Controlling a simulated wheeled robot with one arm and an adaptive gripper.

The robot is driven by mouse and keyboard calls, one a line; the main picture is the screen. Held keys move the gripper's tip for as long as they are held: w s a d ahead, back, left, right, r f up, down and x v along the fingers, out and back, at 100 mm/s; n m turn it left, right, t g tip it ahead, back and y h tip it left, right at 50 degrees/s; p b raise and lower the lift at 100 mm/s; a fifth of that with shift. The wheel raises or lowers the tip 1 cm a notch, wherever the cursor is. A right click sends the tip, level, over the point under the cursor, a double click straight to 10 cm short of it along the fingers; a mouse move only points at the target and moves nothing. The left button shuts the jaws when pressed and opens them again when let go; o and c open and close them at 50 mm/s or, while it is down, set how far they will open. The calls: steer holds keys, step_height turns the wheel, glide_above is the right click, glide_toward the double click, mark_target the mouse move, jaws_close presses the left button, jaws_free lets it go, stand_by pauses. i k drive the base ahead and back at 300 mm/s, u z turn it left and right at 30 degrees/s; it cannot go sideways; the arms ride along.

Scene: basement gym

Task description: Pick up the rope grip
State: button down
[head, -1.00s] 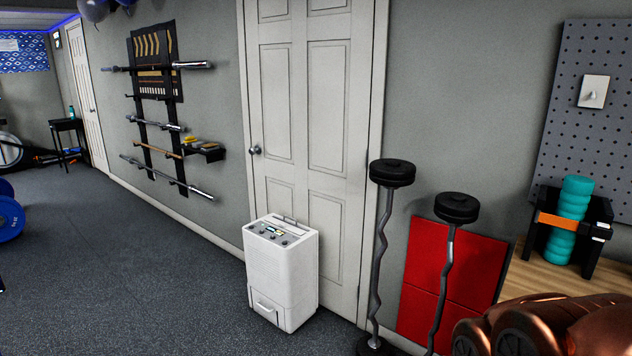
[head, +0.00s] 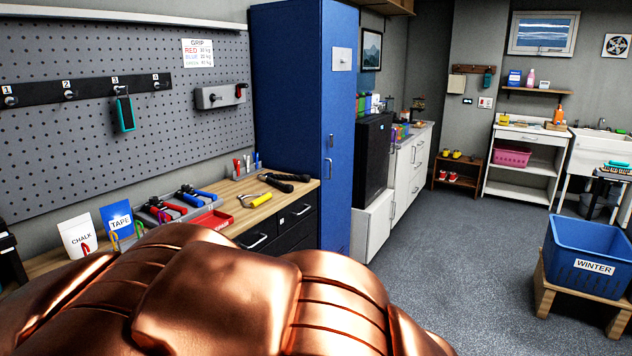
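I cannot make out a rope grip for certain in the head view. A teal and black item (head: 125,114) hangs from hook 3 on the pegboard (head: 120,165). My gripper is not in view. My copper-coloured arm fills the lower middle and hides part of the bench.
A tall blue cabinet (head: 290,90) stands at the bench's right end. White drawers (head: 408,170) run behind it. A blue crate marked WINTER (head: 590,245) sits on a low wooden stand (head: 545,292) at the right. The grey floor (head: 460,240) between is clear.

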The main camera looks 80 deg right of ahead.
mark_target(269, 176)
steer(key=z, duration=3.2)
steer(key=i, duration=1.05)
steer(key=z, duration=0.3)
steer(key=i, duration=1.25)
steer(key=u, duration=1.3)
steer(key=i, duration=0.8)
steer(key=u, duration=0.9)
